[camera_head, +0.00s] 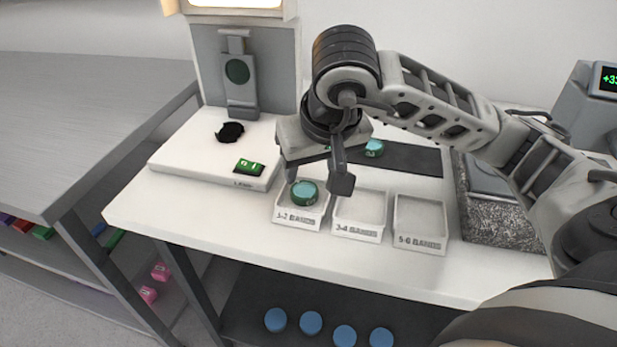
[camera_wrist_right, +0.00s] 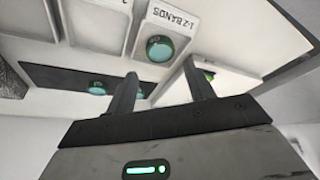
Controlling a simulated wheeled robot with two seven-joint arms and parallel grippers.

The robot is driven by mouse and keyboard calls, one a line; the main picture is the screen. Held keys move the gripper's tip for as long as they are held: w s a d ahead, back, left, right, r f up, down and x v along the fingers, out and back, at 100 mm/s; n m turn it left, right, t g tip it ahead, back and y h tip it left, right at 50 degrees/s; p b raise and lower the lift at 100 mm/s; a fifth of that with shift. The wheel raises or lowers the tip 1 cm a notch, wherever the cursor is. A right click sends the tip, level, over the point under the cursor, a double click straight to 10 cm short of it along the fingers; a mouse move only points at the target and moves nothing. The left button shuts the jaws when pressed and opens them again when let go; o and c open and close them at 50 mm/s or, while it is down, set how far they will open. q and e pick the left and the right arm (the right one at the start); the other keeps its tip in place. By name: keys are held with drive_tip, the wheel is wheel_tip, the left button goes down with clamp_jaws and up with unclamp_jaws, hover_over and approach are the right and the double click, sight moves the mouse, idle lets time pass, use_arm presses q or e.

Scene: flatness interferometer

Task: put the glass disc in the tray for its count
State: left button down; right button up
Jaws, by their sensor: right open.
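A teal glass disc (camera_head: 304,192) lies in the tray marked 1-2 BANDS (camera_head: 298,217); in the right wrist view the disc (camera_wrist_right: 160,48) sits inside that tray's walls. My right gripper (camera_head: 317,180) is open, its fingers spread above and around the disc's place, apart from the disc as far as I can see. The 3-4 tray (camera_head: 361,212) and 5-6 tray (camera_head: 420,222) stand empty to the right. Another teal disc (camera_head: 374,148) lies on the dark mat (camera_head: 415,160) behind; one more is partly hidden by my gripper. My left gripper is out of view.
A granite block (camera_head: 490,215) stands right. Blue discs (camera_head: 311,322) lie on the lower shelf.

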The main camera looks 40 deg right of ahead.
drive_tip(key=v, duration=0.4)
drive_tip(key=shift+s+r, duration=0.2)
drive_tip(key=shift+r, duration=0.1)
drive_tip(key=shift+a+f, duration=0.1)
